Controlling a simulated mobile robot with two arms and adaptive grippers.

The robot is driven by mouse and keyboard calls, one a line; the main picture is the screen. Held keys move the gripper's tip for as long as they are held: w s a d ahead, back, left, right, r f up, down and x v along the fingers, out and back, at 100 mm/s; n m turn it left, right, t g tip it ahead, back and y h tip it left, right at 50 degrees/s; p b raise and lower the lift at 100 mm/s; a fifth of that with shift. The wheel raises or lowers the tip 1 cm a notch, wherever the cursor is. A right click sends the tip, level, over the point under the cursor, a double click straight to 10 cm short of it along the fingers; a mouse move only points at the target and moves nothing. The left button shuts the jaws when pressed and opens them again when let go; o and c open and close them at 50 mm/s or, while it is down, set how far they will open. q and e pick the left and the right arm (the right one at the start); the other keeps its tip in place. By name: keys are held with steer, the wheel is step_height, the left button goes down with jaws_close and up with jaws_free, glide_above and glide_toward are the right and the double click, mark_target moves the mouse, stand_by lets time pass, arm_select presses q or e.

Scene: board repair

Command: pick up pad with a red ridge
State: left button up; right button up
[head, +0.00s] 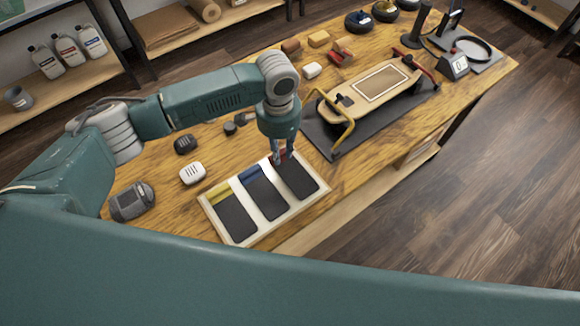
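A pale tray (281,213) on the wooden table holds three dark pads side by side. The pad with a red ridge (299,181) is the rightmost one, and it lies in its slot. Its red ridge at the far end is partly hidden by my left gripper (282,161). My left gripper points down at that ridge; whether its fingers touch or grip it is too small to tell. The middle pad has a blue ridge (262,196), and the left pad has a yellow ridge (235,217). My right gripper is not in view.
A skateboard-like deck (375,85) in a yellow-handled holder stands on a dark mat right of the tray. A white block (192,173), a black block (185,144) and a grey device (131,201) lie left. Sanding blocks and a magnifier stand farther back.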

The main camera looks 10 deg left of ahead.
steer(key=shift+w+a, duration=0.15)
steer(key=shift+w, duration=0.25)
arm_select(q)
steer(key=shift+r, duration=0.15)
steer(key=shift+r, duration=0.25)
step_height(320, 180, up, 23)
steer(key=p, duration=0.5)
steer(key=shift+r, duration=0.15)
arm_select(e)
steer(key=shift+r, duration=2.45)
